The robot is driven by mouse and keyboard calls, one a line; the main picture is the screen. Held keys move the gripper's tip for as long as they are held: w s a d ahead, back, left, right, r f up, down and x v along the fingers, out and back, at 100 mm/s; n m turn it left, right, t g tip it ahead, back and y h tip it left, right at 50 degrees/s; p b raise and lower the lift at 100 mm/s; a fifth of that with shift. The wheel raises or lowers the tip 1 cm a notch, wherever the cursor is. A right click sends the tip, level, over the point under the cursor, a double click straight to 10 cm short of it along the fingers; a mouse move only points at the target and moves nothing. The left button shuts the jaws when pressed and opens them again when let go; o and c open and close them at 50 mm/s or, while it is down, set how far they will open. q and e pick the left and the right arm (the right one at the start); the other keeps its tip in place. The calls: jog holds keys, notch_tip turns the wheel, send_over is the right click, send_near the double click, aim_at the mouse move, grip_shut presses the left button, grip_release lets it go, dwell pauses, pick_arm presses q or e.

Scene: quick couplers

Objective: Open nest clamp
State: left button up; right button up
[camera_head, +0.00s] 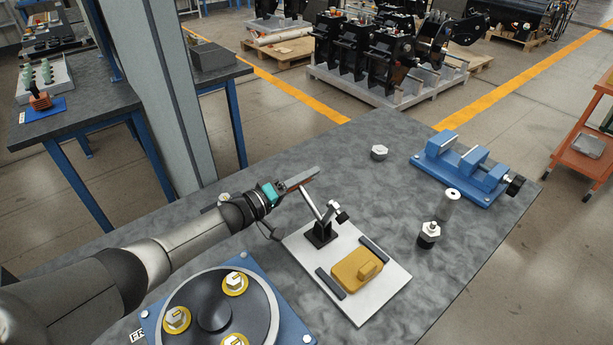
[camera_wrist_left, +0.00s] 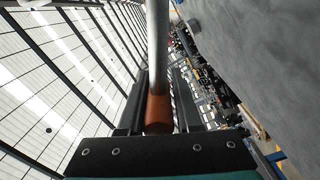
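The nest is a white plate (camera_head: 367,305) with two black rails and a yellow block (camera_head: 357,267) between them. The clamp's black base (camera_head: 321,234) stands at the plate's far left side. Its silver lever (camera_head: 311,202) slopes up and left to my left gripper (camera_head: 302,180). The clamp's black-tipped arm (camera_head: 340,215) is raised, apart from the yellow block. In the left wrist view, the lever's red-brown grip (camera_wrist_left: 158,112) lies between the dark fingers of the left gripper (camera_wrist_left: 160,95), which appear shut on it. My right gripper is out of view.
A round fixture (camera_head: 215,310) on a blue plate sits at front left. A blue vise (camera_head: 465,168), a hex nut (camera_head: 379,152), a grey cylinder (camera_head: 448,204) and a black-based fitting (camera_head: 429,235) stand on the grey table (camera_head: 440,280). A grey column (camera_head: 160,90) rises behind my arm.

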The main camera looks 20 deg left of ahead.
pick_arm(q)
jog(key=o, duration=0.4)
jog(key=shift+p+v, duration=0.75)
jog(key=shift+v, duration=3.05)
